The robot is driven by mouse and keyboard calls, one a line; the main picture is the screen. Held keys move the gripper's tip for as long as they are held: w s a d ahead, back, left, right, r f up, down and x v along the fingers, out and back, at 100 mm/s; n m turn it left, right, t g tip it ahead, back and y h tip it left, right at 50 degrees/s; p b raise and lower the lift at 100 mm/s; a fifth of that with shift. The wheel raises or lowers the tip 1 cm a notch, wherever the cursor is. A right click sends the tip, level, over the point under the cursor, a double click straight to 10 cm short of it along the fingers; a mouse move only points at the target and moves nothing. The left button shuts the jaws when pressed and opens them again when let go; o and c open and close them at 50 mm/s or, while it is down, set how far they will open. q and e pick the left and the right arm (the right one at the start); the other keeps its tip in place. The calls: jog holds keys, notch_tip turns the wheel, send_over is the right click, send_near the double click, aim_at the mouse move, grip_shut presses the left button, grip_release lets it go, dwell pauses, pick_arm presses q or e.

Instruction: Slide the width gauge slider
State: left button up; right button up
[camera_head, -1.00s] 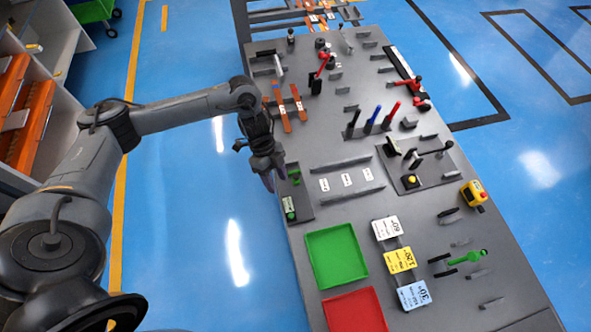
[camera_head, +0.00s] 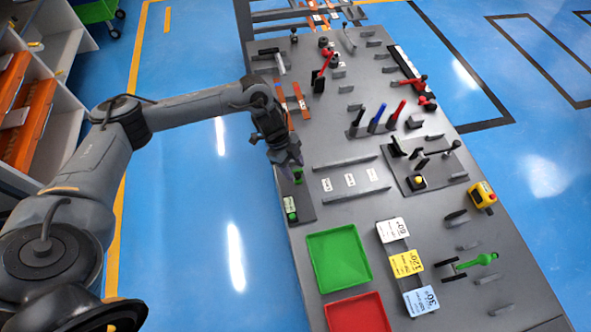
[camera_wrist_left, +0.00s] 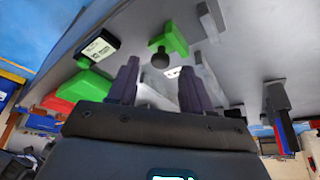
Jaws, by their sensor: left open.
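The width gauge is a dark plate (camera_head: 305,213) on the left edge of the grey table, with a green slider (camera_head: 298,176) near its far end and a labelled block with green (camera_head: 291,208) nearer to me. In the left wrist view the green slider (camera_wrist_left: 172,38) carries a dark round knob, and the labelled block (camera_wrist_left: 97,47) is to its left. My left gripper (camera_head: 287,160) is open and empty, just beyond the slider in the head view. In the wrist view the knob lies beyond the gap between its fingertips (camera_wrist_left: 160,68). I see no contact. My right gripper is not in view.
A green tray (camera_head: 339,258) and a red tray (camera_head: 357,313) lie nearer to me. Labelled 60, 120 and 30 plates (camera_head: 407,263) are to their right. Low rails (camera_head: 345,163) and upright coloured handles (camera_head: 376,118) stand to the right of the gauge. Blue floor is open on the left.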

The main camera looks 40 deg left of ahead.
pick_arm(q)
jog(key=shift+x, duration=1)
jog(key=shift+c, duration=0.5)
grip_shut()
